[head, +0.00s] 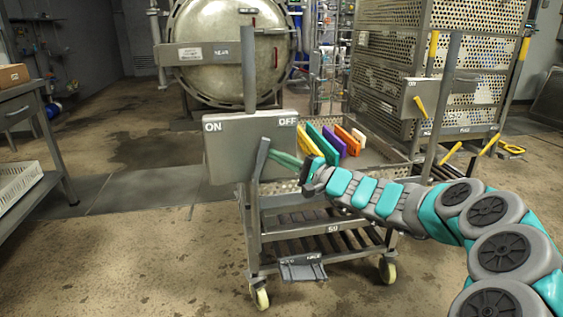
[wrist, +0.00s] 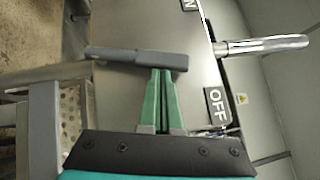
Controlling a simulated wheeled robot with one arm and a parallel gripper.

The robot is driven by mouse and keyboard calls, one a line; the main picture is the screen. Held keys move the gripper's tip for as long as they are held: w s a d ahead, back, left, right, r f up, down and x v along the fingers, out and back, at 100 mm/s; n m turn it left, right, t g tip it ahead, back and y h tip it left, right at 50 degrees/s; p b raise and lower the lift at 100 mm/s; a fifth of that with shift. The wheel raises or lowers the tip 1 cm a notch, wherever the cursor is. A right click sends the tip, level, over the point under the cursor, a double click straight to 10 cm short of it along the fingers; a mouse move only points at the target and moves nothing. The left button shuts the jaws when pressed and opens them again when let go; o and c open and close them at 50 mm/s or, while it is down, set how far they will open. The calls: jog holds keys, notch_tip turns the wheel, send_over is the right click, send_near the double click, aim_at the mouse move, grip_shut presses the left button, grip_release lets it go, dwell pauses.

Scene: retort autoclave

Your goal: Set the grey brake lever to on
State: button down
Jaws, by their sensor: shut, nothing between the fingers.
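The grey brake lever (head: 260,160) is a dark bar on the front of a grey plate (head: 228,150) marked ON at left and OFF at right. It slants, its upper end near the middle of the plate and its lower end farther left. In the wrist view the lever (wrist: 125,55) lies across the picture above my fingertips. My gripper (head: 274,155) is shut, its green fingers together and empty. The fingertips (wrist: 160,72) meet the lever's right side in the head view and look to touch it; exact contact is unclear.
The plate is on a wheeled cart (head: 320,229) whose basket holds several coloured pouches (head: 333,140). A second lever plate (head: 424,99) with a yellow lever stands by a perforated rack at right. A round autoclave door (head: 222,50) is behind.

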aim_at(262, 150)
jog(key=a+n+h, duration=0.1)
jog(key=a+r+n+g+h, duration=0.1)
jog(key=s+a+r+n+g+h, duration=0.1)
jog(key=a+n, duration=0.1)
jog(key=shift+r+h+b, duration=0.2)
jog(key=shift+h+b, duration=0.1)
jog(key=shift+b, duration=0.05)
jog(key=shift+s+a+r+n+h+p, duration=0.1)
jog(key=shift+s+a+n+h+p, duration=0.1)
jog(key=shift+a+n+h, duration=0.3)
jog(key=shift+s+a+n+h+p, duration=0.1)
jog(key=shift+s+a+n+h, duration=0.15)
jog(key=shift+a, duration=0.3)
jog(key=shift+s+a+f+n+g+h+p, duration=0.15)
jog(key=shift+a+n+h, duration=0.1)
jog(key=shift+a+h, duration=0.15)
jog(key=shift+a+f+n+g+h+p, duration=0.1)
jog(key=shift+a+n+h+p, duration=0.05)
jog(key=shift+a+n+h, duration=0.15)
jog(key=shift+s+a+f+n+g+h+p, duration=0.1)
jog(key=shift+a+n+h+p, duration=0.1)
jog(key=shift+a+h, duration=0.25)
